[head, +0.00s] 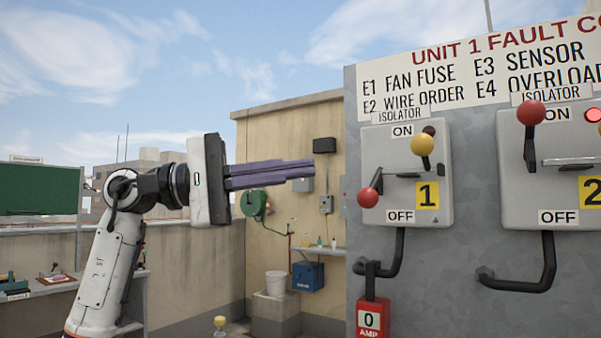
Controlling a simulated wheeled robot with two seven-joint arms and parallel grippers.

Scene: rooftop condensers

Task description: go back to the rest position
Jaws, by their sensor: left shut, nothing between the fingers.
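My left gripper (312,169) is raised at the left of the head view, its long purple fingers together and pointing right, with nothing between them. It is apart from isolator box 1 (437,214) on the grey cabinet, with a gap between the fingertips and the cabinet's edge. Box 1 has a lever with a red ball (368,197) low on its left, beside OFF, and a yellow ball (423,145) higher up. Isolator box 2 (520,190) has a red ball (531,113) at the top, near ON. My right gripper is not in view.
The grey cabinet (465,280) fills the right side. A red amp meter (370,318) reading 0 hangs low on it. A fault code sign (480,62) is on top. A workbench (45,290) stands at the left. A white bucket (275,283) and blue box (308,276) are behind. Open air surrounds the fingers.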

